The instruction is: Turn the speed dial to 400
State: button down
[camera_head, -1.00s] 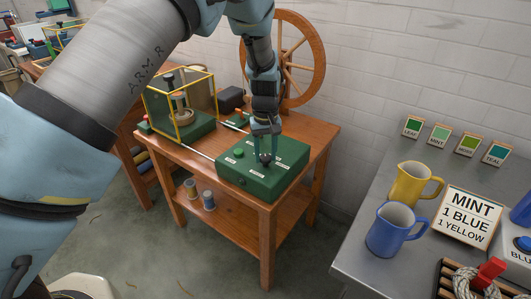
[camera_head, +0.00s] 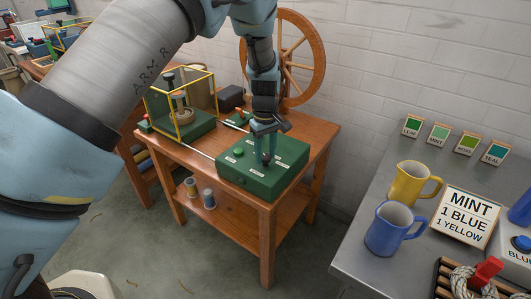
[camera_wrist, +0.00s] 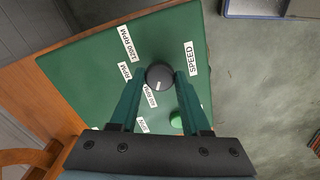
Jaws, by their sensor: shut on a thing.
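The dark round speed dial (camera_wrist: 159,76) sits on the top of the green control box (camera_head: 285,170). In the wrist view it has a small white mark, and a "SPEED" label (camera_wrist: 190,58) lies to its right. In the head view my gripper (camera_head: 266,160) hides most of the dial.
A green button (camera_head: 239,152) is on the same box. The box stands on a wooden table (camera_head: 268,215) beside a yellow-framed machine (camera_head: 180,105) and a spinning wheel (camera_head: 322,50). Yellow (camera_head: 415,185) and blue (camera_head: 388,232) jugs stand on the grey counter at right.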

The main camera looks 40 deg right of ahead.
aim_at(265, 156)
jog(key=shift+w, duration=0.1)
jog(key=shift+c, duration=1.8)
grip_release()
notch_tip(265, 156, up, 11)
jog(key=b, duration=0.2)
